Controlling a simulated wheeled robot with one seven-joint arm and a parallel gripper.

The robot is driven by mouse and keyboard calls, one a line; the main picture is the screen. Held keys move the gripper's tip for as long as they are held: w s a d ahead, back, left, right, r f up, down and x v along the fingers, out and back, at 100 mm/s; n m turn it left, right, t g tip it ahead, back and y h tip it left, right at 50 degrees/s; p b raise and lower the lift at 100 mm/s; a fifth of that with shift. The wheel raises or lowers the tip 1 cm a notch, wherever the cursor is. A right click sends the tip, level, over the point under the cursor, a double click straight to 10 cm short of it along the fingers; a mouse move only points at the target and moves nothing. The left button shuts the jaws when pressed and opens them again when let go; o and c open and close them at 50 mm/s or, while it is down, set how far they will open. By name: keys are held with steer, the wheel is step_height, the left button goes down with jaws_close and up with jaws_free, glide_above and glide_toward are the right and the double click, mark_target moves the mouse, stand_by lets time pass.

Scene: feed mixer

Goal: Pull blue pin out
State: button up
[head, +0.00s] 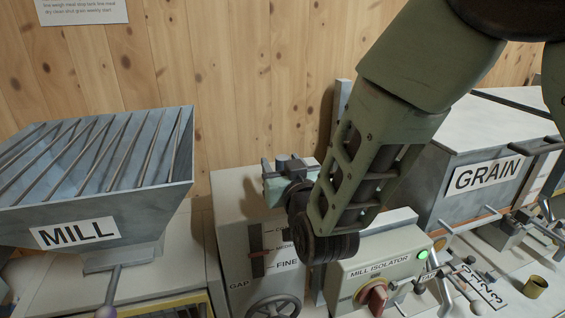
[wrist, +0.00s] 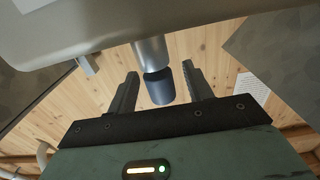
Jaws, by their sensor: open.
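The blue pin's knob (wrist: 159,88) appears as a dark blue-grey cylinder between the two fingers of my gripper (wrist: 160,70) in the wrist view. A light grey metal shaft or sleeve (wrist: 149,52) lies just beyond the knob. The fingers are open, one on each side, with a gap showing at both sides. In the head view my gripper (head: 283,165) is above the grey-white gap housing, left of the mill isolator. A small dark knob (head: 282,158) shows there between the fingers. My arm hides the area to its right.
The mill hopper (head: 110,185) stands at left. The gap housing (head: 233,208) carries a handwheel (head: 274,309). The mill isolator box (head: 345,278) has a red knob (head: 376,297) and a green light. The grain bin (head: 455,200) and several small levers are at right. A wooden wall is behind.

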mark_target(282, 157)
jaws_close()
steer(key=shift+r, duration=0.1)
steer(key=shift+r+p, duration=0.35)
steer(key=shift+r, duration=0.25)
steer(key=shift+r, duration=0.45)
steer(key=shift+r+p, duration=1.35)
steer(key=shift+r, duration=1)
